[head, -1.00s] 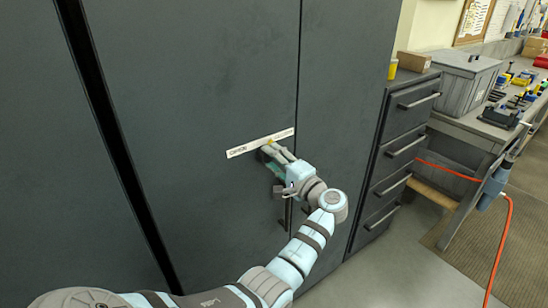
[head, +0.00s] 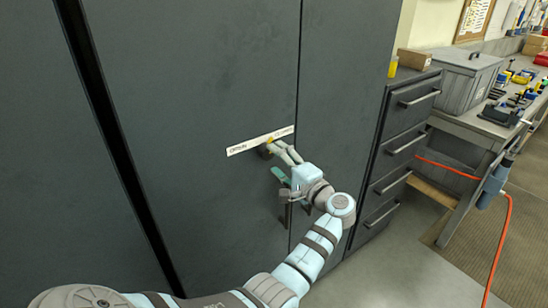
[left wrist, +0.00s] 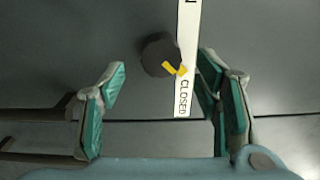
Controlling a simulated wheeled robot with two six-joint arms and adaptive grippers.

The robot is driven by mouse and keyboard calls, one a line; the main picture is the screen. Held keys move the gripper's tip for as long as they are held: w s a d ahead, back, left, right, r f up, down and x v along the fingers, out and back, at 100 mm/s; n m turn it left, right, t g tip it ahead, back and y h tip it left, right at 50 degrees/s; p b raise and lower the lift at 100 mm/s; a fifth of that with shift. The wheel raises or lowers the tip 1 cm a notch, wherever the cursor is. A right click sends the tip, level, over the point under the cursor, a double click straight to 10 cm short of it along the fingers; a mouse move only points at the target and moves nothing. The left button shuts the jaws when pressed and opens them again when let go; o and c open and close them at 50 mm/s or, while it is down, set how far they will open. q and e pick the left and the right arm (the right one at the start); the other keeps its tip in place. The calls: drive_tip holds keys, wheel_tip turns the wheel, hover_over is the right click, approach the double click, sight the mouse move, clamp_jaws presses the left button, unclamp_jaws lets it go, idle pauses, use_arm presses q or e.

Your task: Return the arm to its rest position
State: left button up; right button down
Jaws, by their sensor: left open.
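My left gripper (head: 276,160) is open and empty in front of the tall dark grey cabinet (head: 220,80). In the left wrist view its two green-padded fingers (left wrist: 160,105) stand wide apart. Between them, and apart from them, is a round dark knob (left wrist: 158,55) with a yellow pointer (left wrist: 175,69). The pointer is at the white label strip (left wrist: 187,60), beside the word CLOSED. In the head view the label strip (head: 248,145) crosses the cabinet front, and the gripper partly hides the knob. My right gripper is not in view.
Dark door handles (head: 284,215) sit just below the gripper. A drawer unit (head: 395,150) stands to the right, with a yellow cup (head: 393,67) and cardboard box (head: 414,59) on top. A workbench (head: 470,127) with a grey bin (head: 464,82) and an orange hose (head: 507,225) are farther right.

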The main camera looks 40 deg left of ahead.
use_arm(q)
drive_tip(key=v, duration=0.5)
drive_tip(key=shift+d, duration=0.2)
drive_tip(key=shift+a, duration=0.1)
